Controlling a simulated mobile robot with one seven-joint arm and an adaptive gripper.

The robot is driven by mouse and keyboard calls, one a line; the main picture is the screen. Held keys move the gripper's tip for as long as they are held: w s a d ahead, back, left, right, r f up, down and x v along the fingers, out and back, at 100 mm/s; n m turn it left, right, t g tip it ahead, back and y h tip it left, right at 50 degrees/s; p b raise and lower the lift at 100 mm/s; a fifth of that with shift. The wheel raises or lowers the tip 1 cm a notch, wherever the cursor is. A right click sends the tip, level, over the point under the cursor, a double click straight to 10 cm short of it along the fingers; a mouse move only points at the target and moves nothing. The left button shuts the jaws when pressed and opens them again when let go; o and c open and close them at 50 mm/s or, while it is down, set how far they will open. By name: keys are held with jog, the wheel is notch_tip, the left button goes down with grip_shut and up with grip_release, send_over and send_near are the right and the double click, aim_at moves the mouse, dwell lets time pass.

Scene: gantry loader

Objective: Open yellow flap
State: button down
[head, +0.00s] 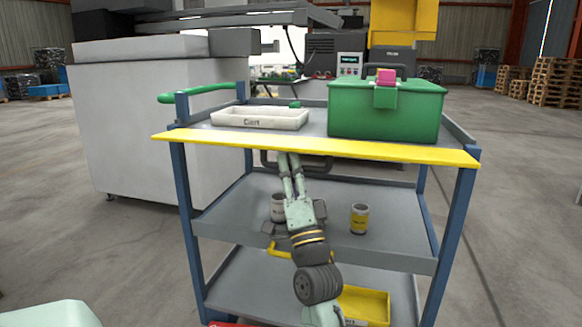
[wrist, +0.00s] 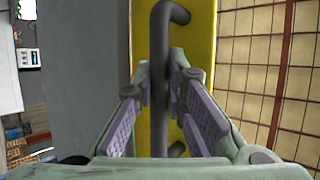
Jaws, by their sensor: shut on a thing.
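The yellow flap (head: 400,153) shows in the head view as a thin, nearly level strip across the front of the cart's top shelf. A dark bar handle (head: 268,160) shows just below its edge. My gripper (head: 288,156) reaches up from below, with its fingertips at the handle. In the wrist view the yellow flap (wrist: 203,50) is a band behind the dark handle (wrist: 160,35). My gripper (wrist: 162,85) has one finger on each side of the handle and is shut on it. The fingers partly hide the handle's lower part.
Two cans (head: 359,219) (head: 278,208) stand on the middle shelf. A yellow bin (head: 365,303) sits on the bottom shelf. A grey machine is behind left; open floor lies right.

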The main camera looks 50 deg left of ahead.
jog(key=c, duration=1.6)
grip_release()
jog(key=shift+r, duration=0.1)
notch_tip(320, 180, up, 10)
jog(key=shift+f, duration=0.1)
